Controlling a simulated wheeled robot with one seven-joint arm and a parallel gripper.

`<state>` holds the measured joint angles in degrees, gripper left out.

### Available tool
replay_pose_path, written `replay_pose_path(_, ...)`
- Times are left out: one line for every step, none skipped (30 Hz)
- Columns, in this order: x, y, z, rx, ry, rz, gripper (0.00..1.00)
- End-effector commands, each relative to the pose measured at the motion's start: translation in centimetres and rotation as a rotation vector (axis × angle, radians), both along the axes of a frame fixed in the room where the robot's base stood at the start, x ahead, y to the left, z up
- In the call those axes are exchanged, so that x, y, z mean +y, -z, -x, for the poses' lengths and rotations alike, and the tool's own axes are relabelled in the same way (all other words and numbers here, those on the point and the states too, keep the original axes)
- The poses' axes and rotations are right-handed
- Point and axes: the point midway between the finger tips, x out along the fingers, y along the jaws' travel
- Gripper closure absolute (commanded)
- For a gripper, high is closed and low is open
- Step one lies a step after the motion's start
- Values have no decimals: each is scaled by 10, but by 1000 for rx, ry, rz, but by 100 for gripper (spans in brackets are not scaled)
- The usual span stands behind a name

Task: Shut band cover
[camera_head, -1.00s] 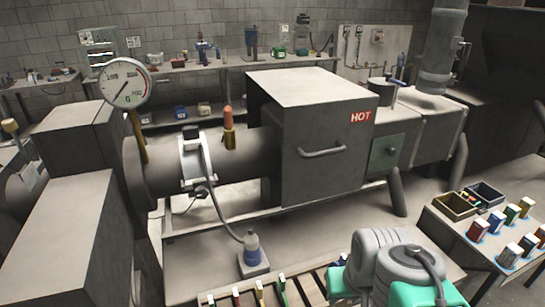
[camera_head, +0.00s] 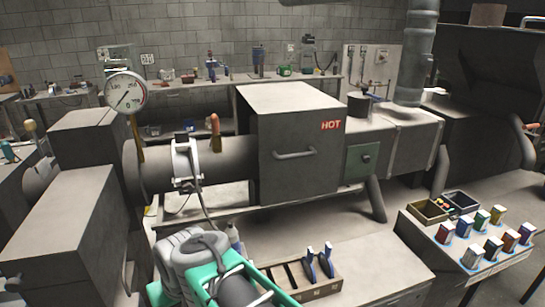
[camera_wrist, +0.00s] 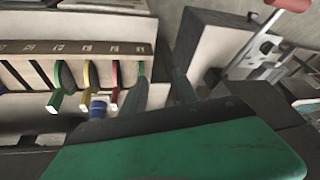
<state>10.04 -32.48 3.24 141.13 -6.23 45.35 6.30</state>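The band (camera_head: 187,165) is a pale ring clamped around the grey tube (camera_head: 150,165), left of the box marked HOT. A dark block sits on its top and a cable hangs from it. I cannot tell from this distance whether its cover stands open. My arm reaches across the bottom left of the head view, in front of and below the band. My gripper (camera_wrist: 161,88) shows in the wrist view as two dark fingers with a gap between them, seemingly empty. Its fingertips are hidden in the head view.
A gauge (camera_head: 125,93) and an orange-handled fitting (camera_head: 215,130) stand up from the tube. The HOT box (camera_head: 300,145) is close on the right. A tool rack (camera_head: 310,287) lies on the bench. A side table at right holds boxes and several coloured blocks.

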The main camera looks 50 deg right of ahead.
Motion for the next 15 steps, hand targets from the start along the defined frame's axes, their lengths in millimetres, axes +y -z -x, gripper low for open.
replay_pose_path(-25,-10,-16,-49,117,-43,64)
replay_pose_path(-40,-16,-27,-91,194,-79,64)
replay_pose_path(-64,-26,-41,-153,305,-132,64)
replay_pose_path(-83,-34,-51,-204,389,-175,64)
replay_pose_path(-104,-42,-59,-255,474,-220,64)
replay_pose_path(-134,-54,-67,-328,584,-282,64)
replay_pose_path(-157,-64,-70,-385,666,-330,64)
replay_pose_path(-182,-74,-72,-444,748,-379,64)
replay_pose_path(-215,-89,-70,-527,852,-447,64)
replay_pose_path(-241,-101,-66,-592,928,-498,64)
replay_pose_path(-265,-112,-60,-655,999,-549,64)
replay_pose_path(-296,-127,-49,-741,1084,-614,64)
replay_pose_path(-317,-137,-39,-803,1140,-660,64)
replay_pose_path(-336,-147,-28,-861,1189,-704,64)
replay_pose_path(-357,-159,-14,-931,1242,-756,64)
